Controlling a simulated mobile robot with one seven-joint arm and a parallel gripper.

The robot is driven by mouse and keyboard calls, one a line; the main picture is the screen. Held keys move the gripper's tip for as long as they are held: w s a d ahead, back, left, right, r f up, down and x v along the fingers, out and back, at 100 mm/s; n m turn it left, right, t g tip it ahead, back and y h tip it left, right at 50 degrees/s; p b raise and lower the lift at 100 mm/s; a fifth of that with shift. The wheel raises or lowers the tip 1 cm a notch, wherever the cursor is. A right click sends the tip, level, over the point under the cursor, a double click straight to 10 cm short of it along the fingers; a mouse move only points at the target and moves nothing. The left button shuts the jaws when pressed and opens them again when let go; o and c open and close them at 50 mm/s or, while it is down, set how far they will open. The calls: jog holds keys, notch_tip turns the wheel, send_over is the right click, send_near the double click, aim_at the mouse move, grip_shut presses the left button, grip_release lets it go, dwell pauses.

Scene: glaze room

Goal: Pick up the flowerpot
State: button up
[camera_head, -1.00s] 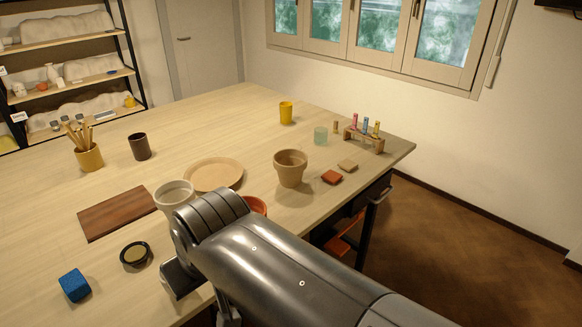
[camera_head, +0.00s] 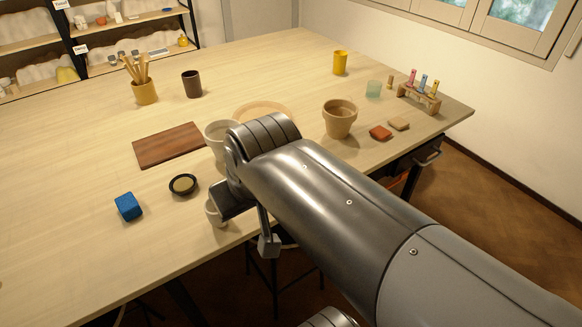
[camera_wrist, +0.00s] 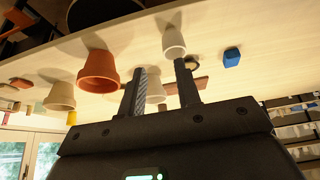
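A tan flowerpot with a thick rim (camera_head: 340,120) stands upright on the table right of my arm; a tan pot also shows in the wrist view (camera_wrist: 60,96). A terracotta flowerpot (camera_wrist: 99,70) shows in the wrist view, left of my fingers; my arm hides it in the head view. A whitish pot (camera_head: 216,135) is partly behind my arm. A small white cup (camera_wrist: 173,42) lies beyond my fingertips in the wrist view, near the table's front edge. My gripper (camera_wrist: 160,66) is open, fingers apart, with nothing visibly held.
A blue block (camera_head: 128,206), a dark round dish (camera_head: 183,184) and a brown board (camera_head: 169,145) lie on the left. A plate (camera_head: 262,108), a yellow cup (camera_head: 340,62), a tool holder (camera_head: 145,92), a dark cup (camera_head: 192,84) and a rack (camera_head: 419,98) stand farther back.

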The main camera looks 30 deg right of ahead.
jog(key=w+d+r+n+g+h, duration=0.1)
jog(key=w+d+r+g, duration=0.25)
jog(key=w+d, duration=0.7)
jog(key=w+d+f+n+g+y, duration=0.1)
jog(key=w+d, duration=0.3)
jog(key=d, duration=0.3)
jog(key=w+d+f+n+g, duration=0.1)
jog(key=w+d, duration=0.2)
jog(key=d, duration=0.5)
jog(key=f, duration=0.5)
jog(key=shift+a+f, duration=0.1)
jog(key=shift+a, duration=0.15)
jog(key=shift+w+f, duration=0.15)
jog(key=shift+f, duration=1.2)
jog(key=shift+w+f, duration=0.15)
jog(key=shift+f, duration=1.2)
jog(key=shift+c, duration=0.3)
grip_shut()
